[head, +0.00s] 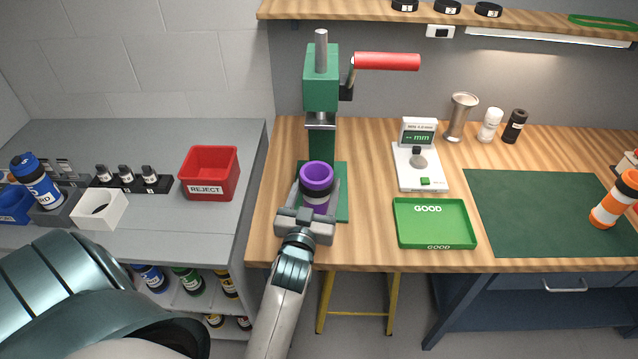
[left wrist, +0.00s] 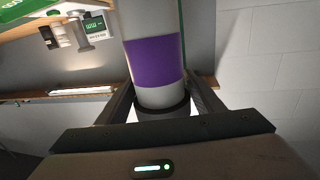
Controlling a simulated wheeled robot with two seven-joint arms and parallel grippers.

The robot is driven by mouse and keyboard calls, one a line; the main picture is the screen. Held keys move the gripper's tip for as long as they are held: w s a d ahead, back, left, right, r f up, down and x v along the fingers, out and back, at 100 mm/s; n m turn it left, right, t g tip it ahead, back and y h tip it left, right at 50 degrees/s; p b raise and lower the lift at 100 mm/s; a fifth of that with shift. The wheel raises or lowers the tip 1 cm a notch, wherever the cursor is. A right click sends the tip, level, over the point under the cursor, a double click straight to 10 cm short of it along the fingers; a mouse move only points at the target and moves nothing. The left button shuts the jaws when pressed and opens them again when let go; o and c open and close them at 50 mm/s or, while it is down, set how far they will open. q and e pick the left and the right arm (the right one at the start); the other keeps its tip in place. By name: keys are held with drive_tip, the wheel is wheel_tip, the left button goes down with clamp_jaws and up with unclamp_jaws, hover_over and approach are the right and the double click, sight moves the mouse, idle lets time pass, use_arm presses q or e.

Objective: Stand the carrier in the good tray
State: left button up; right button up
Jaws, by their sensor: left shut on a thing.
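The carrier (head: 317,176) is a cylinder with a purple top, a dark ring and a purple band. It is roughly upright over the green base of the press in the head view; I cannot tell whether it touches the base. My left gripper (head: 312,212) is shut on it. In the left wrist view the carrier (left wrist: 156,62) shows grey with a purple band and a dark end between the fingers (left wrist: 163,105). The good tray (head: 436,222) is green, shallow and empty, to the right of the carrier. My right gripper is in neither view.
The green press (head: 321,85) with its red handle (head: 387,61) stands behind the carrier. A gauge (head: 419,165) stands behind the tray. A dark green mat (head: 545,214) lies to the right, with an orange-white carrier (head: 613,200). A red reject bin (head: 209,172) is at left.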

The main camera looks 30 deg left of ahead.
use_arm(q)
drive_tip(key=shift+s+d+f, duration=0.5)
drive_tip(key=shift+s+d, duration=0.15)
drive_tip(key=shift+d, duration=0.2)
drive_tip(key=shift+w, duration=0.1)
drive_tip(key=shift+s+a+b+x, duration=0.1)
drive_tip(key=shift+a+b+x, duration=0.15)
drive_tip(key=shift+x, duration=0.8)
drive_tip(key=shift+s+a+b+x, duration=0.1)
drive_tip(key=shift+a+b+x, duration=0.15)
drive_tip(key=shift+x, duration=0.8)
drive_tip(key=shift+s+a+b+x, duration=0.1)
drive_tip(key=shift+a+b+x, duration=0.1)
drive_tip(key=shift+x, duration=0.85)
drive_tip(key=shift+r, duration=0.15)
